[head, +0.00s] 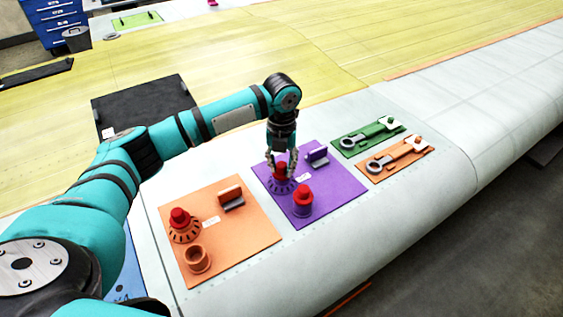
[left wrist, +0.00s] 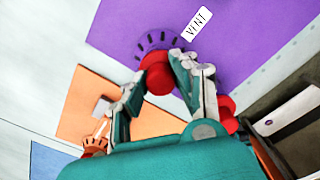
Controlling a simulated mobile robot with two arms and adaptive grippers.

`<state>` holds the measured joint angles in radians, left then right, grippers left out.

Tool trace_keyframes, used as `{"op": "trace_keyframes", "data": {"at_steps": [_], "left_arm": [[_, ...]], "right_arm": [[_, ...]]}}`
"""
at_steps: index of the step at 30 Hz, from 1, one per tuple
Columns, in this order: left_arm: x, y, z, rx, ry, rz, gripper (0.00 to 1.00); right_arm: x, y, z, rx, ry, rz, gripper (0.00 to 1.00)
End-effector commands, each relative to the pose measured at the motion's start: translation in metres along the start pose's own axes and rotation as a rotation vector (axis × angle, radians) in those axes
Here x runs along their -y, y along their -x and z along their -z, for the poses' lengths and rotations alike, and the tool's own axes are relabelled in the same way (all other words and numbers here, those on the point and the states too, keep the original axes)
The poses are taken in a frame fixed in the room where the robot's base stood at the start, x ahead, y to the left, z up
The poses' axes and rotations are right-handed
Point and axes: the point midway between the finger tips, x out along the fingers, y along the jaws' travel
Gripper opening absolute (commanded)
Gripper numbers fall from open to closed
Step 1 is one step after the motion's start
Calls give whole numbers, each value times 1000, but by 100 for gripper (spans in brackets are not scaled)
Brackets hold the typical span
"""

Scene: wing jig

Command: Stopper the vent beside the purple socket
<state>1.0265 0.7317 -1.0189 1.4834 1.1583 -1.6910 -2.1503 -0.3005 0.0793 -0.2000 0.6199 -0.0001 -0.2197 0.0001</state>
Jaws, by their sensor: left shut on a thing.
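The purple panel (head: 336,186) lies on the pale wing surface. My left gripper (head: 281,165) points down over the slotted purple vent (head: 281,187), shut on a red stopper (left wrist: 158,76). The stopper is at the vent's middle; I cannot tell whether it is seated or just above. In the left wrist view the dark vent slots (left wrist: 151,42) show around it, beside a white "VENT" label (left wrist: 196,23). The purple socket (head: 302,208), nearer the front, has a red stopper (head: 303,192) in its top. My right gripper is not in view.
An orange panel (head: 240,255) at the left has a red-topped slotted vent (head: 180,218), an open socket (head: 197,260) and a block (head: 230,197). A purple block (head: 316,155) stands behind the purple socket. Green (head: 367,137) and orange (head: 395,160) tool panels lie right.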

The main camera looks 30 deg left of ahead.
Motion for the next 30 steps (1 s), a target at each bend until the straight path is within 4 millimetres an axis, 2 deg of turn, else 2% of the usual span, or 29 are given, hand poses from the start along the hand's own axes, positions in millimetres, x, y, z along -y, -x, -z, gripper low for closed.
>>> {"op": "trace_keyframes", "data": {"at_steps": [6,7,13,23,26,30], "left_arm": [[0,-1,0,0,0,0,0],[0,-1,0,0,0,0,30],[0,-1,0,0,0,0,55],[0,4,0,1,0,0,55],[1,16,-1,4,-1,3,55],[1,45,-1,5,-1,3,55]], "right_arm": [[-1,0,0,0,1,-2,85],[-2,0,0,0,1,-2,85],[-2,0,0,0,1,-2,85],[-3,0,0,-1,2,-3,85],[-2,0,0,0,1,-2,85],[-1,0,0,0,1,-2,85]]}}
